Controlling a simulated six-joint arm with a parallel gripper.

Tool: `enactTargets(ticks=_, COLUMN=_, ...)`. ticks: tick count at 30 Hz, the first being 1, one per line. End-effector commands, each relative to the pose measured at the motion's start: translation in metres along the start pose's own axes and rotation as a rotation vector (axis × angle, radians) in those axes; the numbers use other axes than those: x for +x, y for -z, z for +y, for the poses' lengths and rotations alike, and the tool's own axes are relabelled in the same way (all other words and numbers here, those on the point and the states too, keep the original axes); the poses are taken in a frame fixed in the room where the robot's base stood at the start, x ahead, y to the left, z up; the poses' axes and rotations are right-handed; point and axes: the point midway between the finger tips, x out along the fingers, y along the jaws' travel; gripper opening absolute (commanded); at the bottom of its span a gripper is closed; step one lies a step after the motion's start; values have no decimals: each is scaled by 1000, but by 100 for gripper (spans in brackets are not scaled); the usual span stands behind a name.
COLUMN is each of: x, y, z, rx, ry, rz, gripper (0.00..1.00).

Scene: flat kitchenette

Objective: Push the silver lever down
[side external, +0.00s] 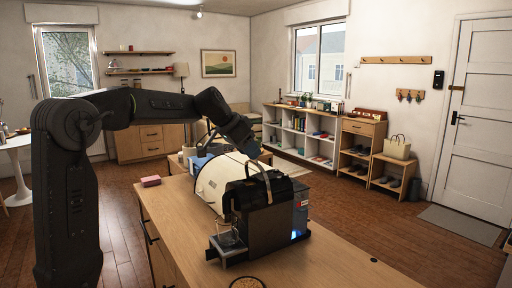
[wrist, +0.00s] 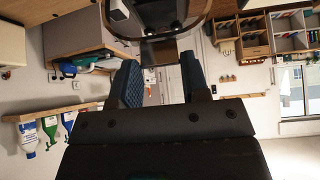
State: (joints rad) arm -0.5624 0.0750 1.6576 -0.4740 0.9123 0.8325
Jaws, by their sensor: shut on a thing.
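The silver lever (side external: 262,178) is a curved, looped handle standing up at the top of the black coffee machine (side external: 262,222) on the wooden counter. My gripper (side external: 248,146) is at the upper end of the lever, coming down from the upper left. In the wrist view, the two blue-padded fingers of my gripper (wrist: 158,62) stand apart, and the curved band of the lever (wrist: 150,36) crosses by their tips. The gripper is shut on the lever, though the exact contact is hard to see. A clear glass cup (side external: 228,236) stands on the machine's drip tray.
A cream rounded box (side external: 212,183) stands close behind the machine. A small red block (side external: 150,181) lies at the counter's left edge. A round item (side external: 247,283) is at the front edge. The counter right of the machine (side external: 350,262) is mostly clear.

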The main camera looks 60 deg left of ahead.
Motion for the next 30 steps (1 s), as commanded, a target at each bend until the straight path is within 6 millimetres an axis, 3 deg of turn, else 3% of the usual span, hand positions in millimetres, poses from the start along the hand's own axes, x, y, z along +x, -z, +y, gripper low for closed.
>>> enactTargets(ticks=14, x=-12, y=-66, z=0, rx=-1, ry=-1, rz=12, gripper=0)
enactTargets(ticks=24, x=-2, y=-112, z=0, rx=0, ry=-4, rz=8, gripper=0)
enactTargets(ticks=30, x=5, y=-126, z=0, rx=0, ry=-4, rz=7, gripper=0)
